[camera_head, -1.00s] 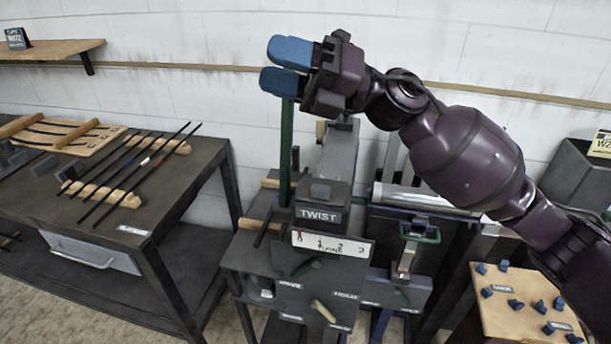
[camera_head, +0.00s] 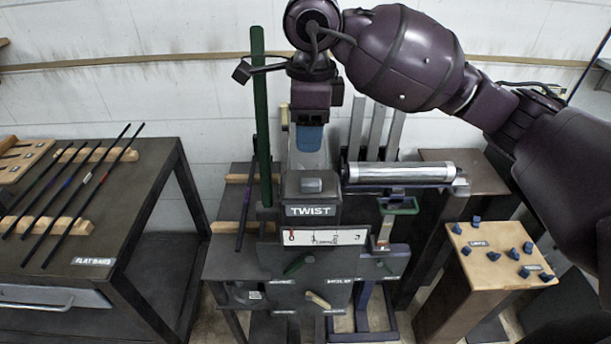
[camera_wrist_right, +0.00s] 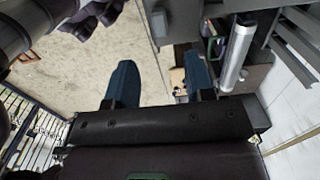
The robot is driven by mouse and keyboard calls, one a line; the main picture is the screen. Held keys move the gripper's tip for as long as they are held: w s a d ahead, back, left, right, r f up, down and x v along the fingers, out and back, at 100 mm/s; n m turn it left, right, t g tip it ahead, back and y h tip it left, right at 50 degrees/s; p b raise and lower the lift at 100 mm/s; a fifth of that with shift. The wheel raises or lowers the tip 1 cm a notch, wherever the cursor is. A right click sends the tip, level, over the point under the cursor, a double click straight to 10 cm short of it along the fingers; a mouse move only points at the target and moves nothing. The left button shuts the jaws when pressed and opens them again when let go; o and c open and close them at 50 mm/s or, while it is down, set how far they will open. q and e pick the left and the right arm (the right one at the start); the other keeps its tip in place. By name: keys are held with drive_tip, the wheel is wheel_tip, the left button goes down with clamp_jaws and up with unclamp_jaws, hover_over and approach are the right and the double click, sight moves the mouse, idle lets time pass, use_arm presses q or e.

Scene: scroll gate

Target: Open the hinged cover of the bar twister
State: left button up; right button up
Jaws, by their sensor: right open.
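The bar twister (camera_head: 311,240) stands in the middle of the head view, with a TWIST plate (camera_head: 311,211) on its front. A dark block with a small grey knob (camera_head: 312,186) sits above the plate. A lighter grey sloping part (camera_head: 310,162) lies behind the knob; I cannot tell if this is the hinged cover, and nothing looks raised. My right gripper (camera_head: 310,138) points down above that part, apart from the knob. In the right wrist view my right gripper (camera_wrist_right: 160,83) has its blue fingers spread and nothing between them. My left gripper is not seen.
A tall green bar (camera_head: 261,115) stands upright just left of my right gripper. A metal roller (camera_head: 400,172) lies to the right. A table with thin bars (camera_head: 95,265) is at left, a wooden-topped stand with blue pieces (camera_head: 497,275) at right.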

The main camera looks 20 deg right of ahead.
sight(310, 180)
drive_tip(key=f, duration=0.5)
drive_tip(key=f+p, duration=0.1)
drive_tip(key=f, duration=0.5)
drive_tip(key=shift+s+d, duration=0.1)
drive_tip(key=shift+d, duration=0.1)
drive_tip(key=shift+r, duration=0.1)
clamp_jaws()
